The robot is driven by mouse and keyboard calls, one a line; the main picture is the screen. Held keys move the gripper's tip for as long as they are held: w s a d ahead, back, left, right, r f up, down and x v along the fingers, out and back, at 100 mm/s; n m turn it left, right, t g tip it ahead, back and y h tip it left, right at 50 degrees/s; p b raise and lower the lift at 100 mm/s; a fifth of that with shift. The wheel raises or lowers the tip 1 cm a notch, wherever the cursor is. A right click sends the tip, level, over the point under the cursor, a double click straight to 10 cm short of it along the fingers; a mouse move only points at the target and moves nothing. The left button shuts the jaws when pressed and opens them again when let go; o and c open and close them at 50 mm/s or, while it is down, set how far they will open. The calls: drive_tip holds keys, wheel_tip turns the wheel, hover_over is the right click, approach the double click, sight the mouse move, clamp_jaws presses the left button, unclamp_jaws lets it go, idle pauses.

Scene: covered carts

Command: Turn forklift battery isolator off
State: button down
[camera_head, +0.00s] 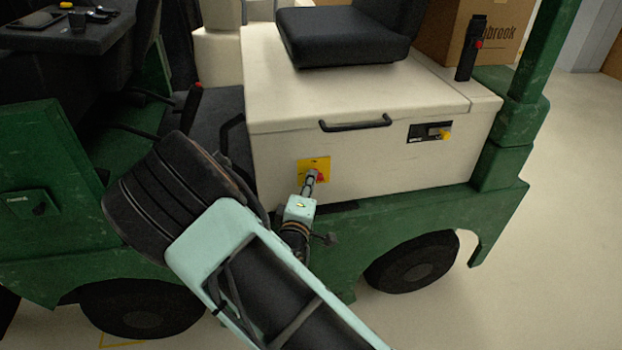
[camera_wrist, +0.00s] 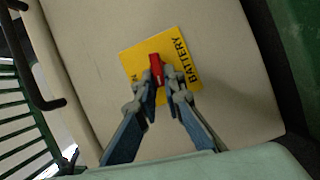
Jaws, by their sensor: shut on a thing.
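The battery isolator is a red knob (camera_wrist: 157,69) on a yellow plate (camera_wrist: 186,50) marked "BATTERY", set in the forklift's cream side panel. In the head view my gripper (camera_head: 311,178) reaches the plate from below. The fingers hide part of the knob and some of the plate's lettering.
A black handle (camera_head: 355,123) is on the cream battery cover (camera_head: 350,90), with a small display panel (camera_head: 430,131) to its right. The black seat (camera_head: 340,36) is above. Green bodywork (camera_head: 400,222) and a wheel (camera_head: 411,262) are below. Open floor (camera_head: 560,230) lies to the right.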

drive_tip(key=shift+a+n+t, duration=0.1)
drive_tip(key=shift+n+t, duration=0.3)
drive_tip(key=shift+n, duration=0.4)
drive_tip(key=c, duration=2)
unclamp_jaws()
drive_tip(key=shift+w+f, duration=0.1)
drive_tip(key=shift+c, duration=0.2)
drive_tip(key=s+a, duration=0.1)
drive_tip(key=s, duration=1.1)
drive_tip(key=shift+a, duration=0.15)
